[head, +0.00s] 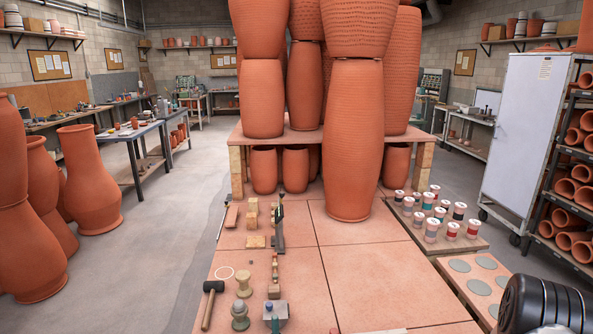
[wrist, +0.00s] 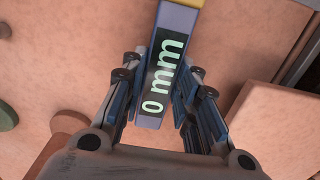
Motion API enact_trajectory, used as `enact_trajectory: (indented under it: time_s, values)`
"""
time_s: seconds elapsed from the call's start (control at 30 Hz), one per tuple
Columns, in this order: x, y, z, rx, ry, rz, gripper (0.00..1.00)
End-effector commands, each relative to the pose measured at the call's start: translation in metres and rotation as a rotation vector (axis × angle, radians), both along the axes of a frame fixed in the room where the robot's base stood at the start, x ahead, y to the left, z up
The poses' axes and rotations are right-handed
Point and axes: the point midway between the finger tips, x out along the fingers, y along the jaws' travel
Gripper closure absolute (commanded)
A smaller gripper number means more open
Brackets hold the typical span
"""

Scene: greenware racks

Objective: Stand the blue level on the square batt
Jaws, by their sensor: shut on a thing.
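In the wrist view, the blue level (wrist: 150,122) is a lavender-blue bar with a dark face reading "0 mm" and a yellow part at its far end. My gripper (wrist: 157,85) is shut on it, with the bar between the two fingers. The level extends beyond the top edge of the picture. A pale, straight-edged slab (wrist: 262,125) lies at the right of the wrist view; I cannot tell whether it is the square batt. In the head view, neither my gripper nor the held level can be made out.
Tall clay pots (head: 355,140) crowd the back of the tiled surface. Tools, including a black mallet (head: 210,300), line its left side. Several jars (head: 431,229) and a board with grey discs (head: 448,279) are at the right. The middle tiles (head: 350,270) are clear.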

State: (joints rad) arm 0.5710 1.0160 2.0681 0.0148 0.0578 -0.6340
Motion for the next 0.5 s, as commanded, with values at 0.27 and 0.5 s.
enact_trajectory:
  time_s: [0.27, 0.5]
  values:
    - [0.0, 0.0, 0.023, -0.001, -0.001, 0.0, 0.95]
    - [0.0, 0.0, 0.043, 0.0, -0.001, 0.0, 0.95]
